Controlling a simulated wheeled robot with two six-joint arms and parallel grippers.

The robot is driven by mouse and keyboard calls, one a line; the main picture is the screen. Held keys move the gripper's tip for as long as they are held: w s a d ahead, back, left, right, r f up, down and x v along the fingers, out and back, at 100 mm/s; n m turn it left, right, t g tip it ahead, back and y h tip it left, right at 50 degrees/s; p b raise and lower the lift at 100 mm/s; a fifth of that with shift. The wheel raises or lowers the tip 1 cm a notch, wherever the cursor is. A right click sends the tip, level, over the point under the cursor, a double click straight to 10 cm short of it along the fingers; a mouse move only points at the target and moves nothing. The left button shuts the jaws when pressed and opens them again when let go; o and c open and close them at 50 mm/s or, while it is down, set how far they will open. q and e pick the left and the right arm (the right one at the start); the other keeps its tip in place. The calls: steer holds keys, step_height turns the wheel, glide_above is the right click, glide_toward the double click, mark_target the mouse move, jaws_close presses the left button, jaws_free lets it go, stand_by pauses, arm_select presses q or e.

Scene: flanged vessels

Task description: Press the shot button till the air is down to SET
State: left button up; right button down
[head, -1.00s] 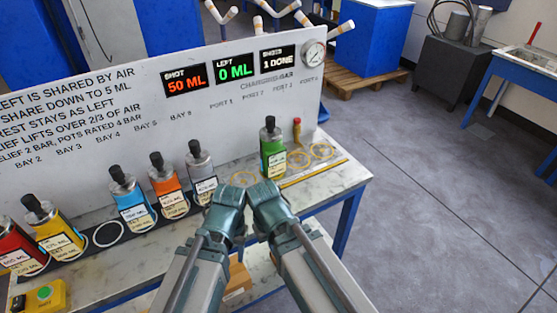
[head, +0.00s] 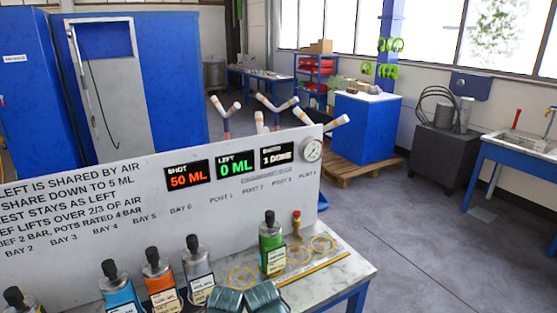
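The gauge (head: 311,150) sits at the top right of the white panel; its needle and any SET mark are too small to read. The displays read SHOT 50 ML (head: 187,176), LEFT 0 ML (head: 235,164) and SHOTS 1 DONE (head: 277,155). A green vessel (head: 272,247) with a black top stands upright at the ports. The shot button is out of view.
A grey vessel (head: 198,275), an orange one (head: 160,283) and a blue one (head: 118,289) stand in bays to the left. Yellow rings (head: 322,243) mark empty ports. Open floor lies to the right.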

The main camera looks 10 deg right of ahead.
arm_select(q)
jaws_close()
stand_by(1.6)
